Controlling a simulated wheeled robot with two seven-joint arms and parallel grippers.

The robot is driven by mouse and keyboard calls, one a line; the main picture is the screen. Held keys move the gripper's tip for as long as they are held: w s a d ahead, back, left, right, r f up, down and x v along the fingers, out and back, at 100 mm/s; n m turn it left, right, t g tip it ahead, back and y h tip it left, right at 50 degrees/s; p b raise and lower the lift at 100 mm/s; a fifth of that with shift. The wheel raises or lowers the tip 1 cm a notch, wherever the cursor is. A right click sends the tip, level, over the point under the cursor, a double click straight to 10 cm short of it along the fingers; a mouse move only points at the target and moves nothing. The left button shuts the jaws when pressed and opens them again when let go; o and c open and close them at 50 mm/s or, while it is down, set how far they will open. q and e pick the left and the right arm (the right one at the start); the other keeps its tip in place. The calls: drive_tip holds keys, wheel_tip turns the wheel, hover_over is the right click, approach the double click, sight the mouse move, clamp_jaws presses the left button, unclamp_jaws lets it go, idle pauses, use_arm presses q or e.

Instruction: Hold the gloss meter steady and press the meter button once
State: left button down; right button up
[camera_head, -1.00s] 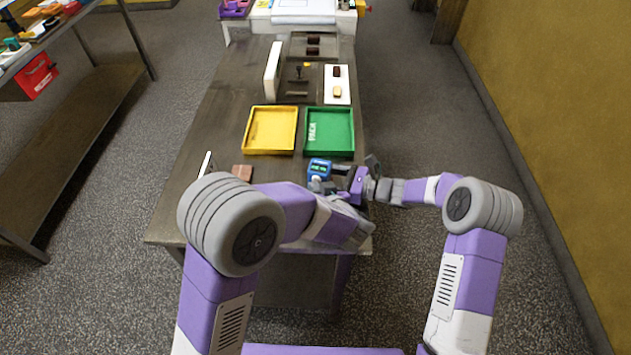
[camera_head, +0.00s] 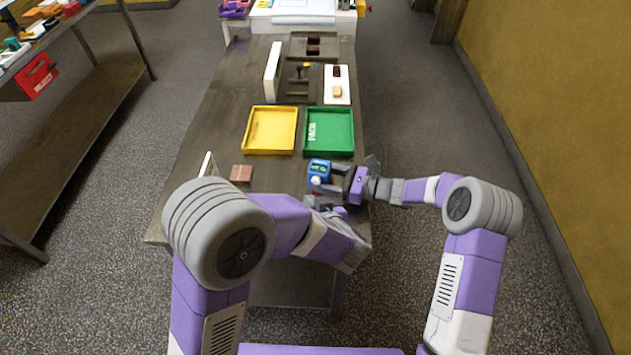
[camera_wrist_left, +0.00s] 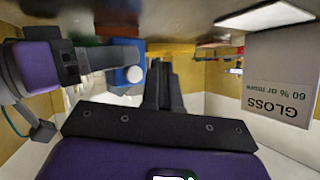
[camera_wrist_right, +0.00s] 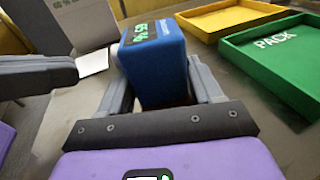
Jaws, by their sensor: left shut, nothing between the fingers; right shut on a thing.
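The blue gloss meter (camera_head: 319,172) is at the right side of the table, near the green tray. My right gripper (camera_head: 338,178) is shut on it; the right wrist view shows a finger on each side of the meter (camera_wrist_right: 155,70). Its display is lit with green digits (camera_wrist_right: 141,31), too small to read surely. A round white button (camera_wrist_left: 135,75) shows on the meter in the left wrist view. My left gripper (camera_head: 318,203) is shut and empty, nearer me than the meter and apart from it. Whether the meter touches the table is unclear.
A yellow tray (camera_head: 247,150) and a green tray (camera_head: 330,152) lie beyond the meter. A brown block (camera_head: 242,173) and a standing sign (camera_wrist_left: 275,95) reading "GLOSS 60 % or more" are to the left. Bare table lies between block and meter.

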use_arm(q)
drive_tip(key=shift+s+a, duration=0.15)
drive_tip(key=shift+s, duration=0.45)
drive_tip(key=shift+s+a, duration=0.15)
drive_tip(key=shift+s, duration=0.4)
use_arm(e)
drive_tip(key=o, duration=0.9)
drive_tip(key=shift+c, duration=0.2)
